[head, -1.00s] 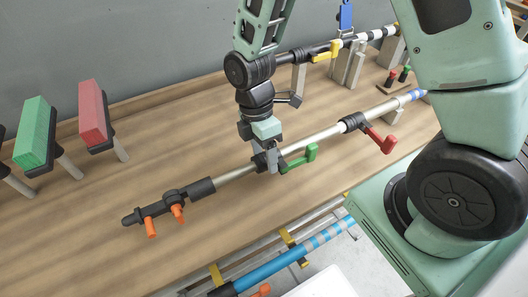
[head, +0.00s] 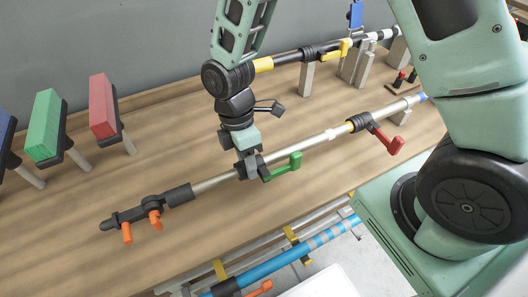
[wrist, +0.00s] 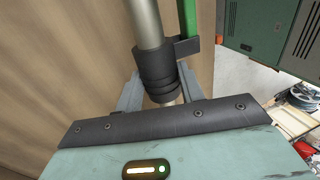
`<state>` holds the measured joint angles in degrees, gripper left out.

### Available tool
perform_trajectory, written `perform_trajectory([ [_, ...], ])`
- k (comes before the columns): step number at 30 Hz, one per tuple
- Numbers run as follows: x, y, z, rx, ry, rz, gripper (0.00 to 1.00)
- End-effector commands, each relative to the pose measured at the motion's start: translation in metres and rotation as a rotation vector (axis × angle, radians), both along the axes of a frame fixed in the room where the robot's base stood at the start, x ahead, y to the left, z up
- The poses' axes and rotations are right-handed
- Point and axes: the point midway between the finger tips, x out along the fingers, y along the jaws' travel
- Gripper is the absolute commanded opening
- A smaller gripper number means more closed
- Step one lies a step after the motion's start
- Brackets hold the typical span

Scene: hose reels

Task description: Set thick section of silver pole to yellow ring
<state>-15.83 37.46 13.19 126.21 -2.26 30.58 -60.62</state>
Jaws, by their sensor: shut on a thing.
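The silver telescopic pole (head: 308,146) lies slanting above the bench, with a black fitting with orange levers (head: 145,213) at its left end. My gripper (head: 250,166) is shut on the black collar with the green lever (head: 283,167). In the wrist view this collar (wrist: 155,70) sits between my fingers. Farther right is another black collar (head: 362,121) with a red lever (head: 390,142) swung out from the pole. A small yellow ring (head: 351,126) shows at that collar's left edge, and a white band (head: 330,134) lies left of it. The thicker section (head: 398,106) runs right from the red-lever collar.
A black pole with a yellow lever (head: 336,51) rests on grey stands behind. Green (head: 45,127) and red (head: 101,106) blocks stand at left. A blue pole (head: 270,268) lies below the bench's front edge. The bench front left is clear.

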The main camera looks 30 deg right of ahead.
Motion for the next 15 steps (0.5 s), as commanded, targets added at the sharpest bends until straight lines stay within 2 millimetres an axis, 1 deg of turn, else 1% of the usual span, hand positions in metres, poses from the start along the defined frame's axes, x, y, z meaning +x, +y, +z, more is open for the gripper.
perform_trajectory([
  [1, 0.0008, 0.0059, 0.0006, 0.002, -0.002, 0.003, 0.00],
  [3, 0.0004, 0.0092, 0.0006, 0.001, -0.002, 0.001, 0.00],
  [11, 0.0005, 0.0093, 0.0008, 0.002, -0.002, -0.001, 0.00],
  [12, 0.0006, 0.0093, 0.0008, 0.002, -0.003, -0.001, 0.49],
  [13, 0.0005, 0.0092, 0.0008, 0.002, -0.002, -0.001, 0.58],
  [14, 0.0005, 0.0092, 0.0008, 0.002, -0.002, -0.001, 0.60],
  [15, 0.0005, 0.0091, 0.0007, 0.001, -0.002, 0.000, 0.60],
])
